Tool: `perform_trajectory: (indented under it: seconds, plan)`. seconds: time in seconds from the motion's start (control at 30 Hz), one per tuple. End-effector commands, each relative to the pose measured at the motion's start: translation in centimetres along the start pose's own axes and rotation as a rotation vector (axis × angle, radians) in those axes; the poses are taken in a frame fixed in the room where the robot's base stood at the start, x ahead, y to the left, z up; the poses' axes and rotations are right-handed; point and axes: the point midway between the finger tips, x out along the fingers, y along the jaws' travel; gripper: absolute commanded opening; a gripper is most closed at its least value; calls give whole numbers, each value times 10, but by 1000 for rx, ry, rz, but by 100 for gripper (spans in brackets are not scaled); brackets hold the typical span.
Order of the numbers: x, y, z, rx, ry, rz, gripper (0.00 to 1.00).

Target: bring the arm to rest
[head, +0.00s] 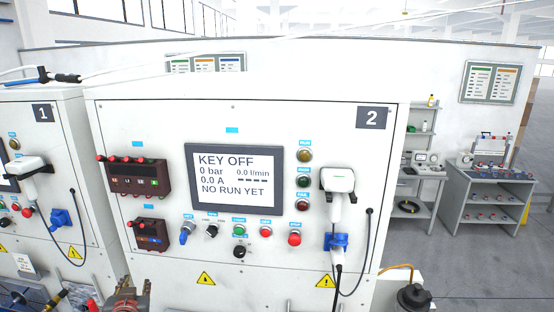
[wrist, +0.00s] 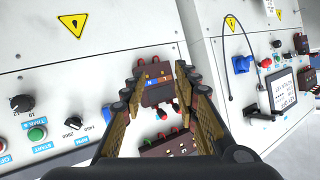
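My gripper (wrist: 161,68) shows in the wrist view with its two fingers spread apart and nothing held between them. The small dark red terminal block (wrist: 157,84), marked N and L, appears in the gap between the fingers; I cannot tell how far beyond the fingertips it lies. The same block (head: 149,234) is at the lower left of panel 2 in the head view. The arm is mostly out of the head view; a small brownish part at the bottom edge may be my gripper.
Test bench 2 (head: 120,95) fills the middle, its screen (head: 236,180) reading KEY OFF, 0 bar, 0.0 A. A white handset (head: 338,181) and blue plug (head: 336,243) stick out at its right. Bench 1 (head: 70,120) stands left. Open floor (head: 455,262) lies right, before a grey table (head: 485,197).

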Motion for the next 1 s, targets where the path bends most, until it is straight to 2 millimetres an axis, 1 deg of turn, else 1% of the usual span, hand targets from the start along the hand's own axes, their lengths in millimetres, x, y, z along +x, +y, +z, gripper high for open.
perform_trajectory:
  seconds: [0.03, 0.07, 0.1, 0.17, 0.23, 0.27, 0.37, 0.4, 0.47, 0.5, 0.57, 0.6, 0.67, 0.7, 0.77, 0.8, 0.87, 0.9, 0.97, 1.0]
  plan:
    - [-8, -13, 15, -7, -56, -69, 30]
    - [-14, -21, 25, -10, -94, -111, 30]
    - [-23, -26, 39, -16, -145, -160, 30]
    - [-36, -26, 58, -23, -223, -221, 30]
    - [-53, -15, 80, -35, -315, -273, 30]
    - [-60, -6, 89, -39, -355, -289, 30]
    - [-89, 32, 118, -59, -483, -317, 30]
    - [-101, 52, 129, -67, -532, -317, 30]
    - [-118, 82, 145, -79, -596, -306, 30]
    - [-129, 102, 154, -86, -634, -294, 30]
    - [-145, 133, 167, -95, -683, -270, 30]
    - [-155, 154, 177, -100, -714, -250, 30]
    - [-171, 185, 189, -107, -752, -217, 30]
    - [-181, 206, 198, -110, -777, -192, 30]
    - [-196, 237, 212, -114, -808, -152, 30]
    - [-206, 257, 220, -115, -825, -124, 30]
    - [-220, 286, 233, -116, -847, -80, 30]
    - [-229, 305, 242, -115, -858, -51, 30]
    - [-242, 331, 254, -112, -870, -7, 30]
    - [-251, 348, 263, -110, -876, 22, 30]
